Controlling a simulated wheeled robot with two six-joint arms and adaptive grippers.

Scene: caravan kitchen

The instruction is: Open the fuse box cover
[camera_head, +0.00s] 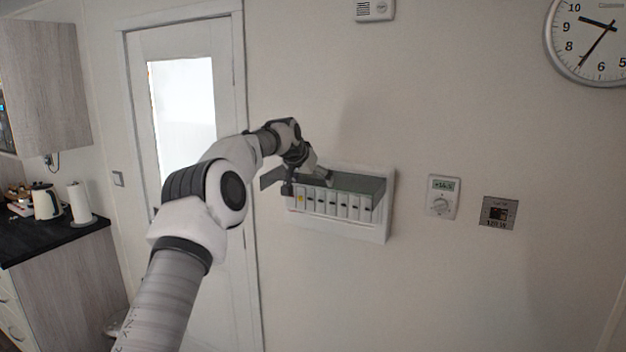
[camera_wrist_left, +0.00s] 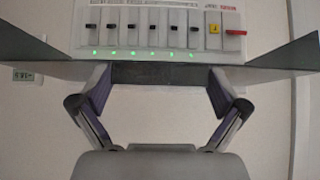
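The white fuse box (camera_head: 384,228) is mounted on the wall right of the door. Its dark grey-green cover (camera_head: 358,184) is swung up and juts out above a row of breakers (camera_head: 335,205), which are exposed. In the left wrist view, the cover's dark panel (camera_wrist_left: 155,74) and side walls show below the breakers (camera_wrist_left: 150,28), in an inverted picture. My left gripper (camera_head: 322,177) is at the cover, near its upper left part. In the wrist view its fingers (camera_wrist_left: 158,92) are wide apart, with the tips at the panel; contact is unclear. My right gripper is out of view.
A thermostat (camera_head: 442,197) and a small square wall panel (camera_head: 498,212) are right of the box. A door (camera_head: 185,190) stands to its left. A counter (camera_head: 50,238) with a kettle (camera_head: 46,201) and paper roll (camera_head: 79,203) is far left. The wall below the box is clear.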

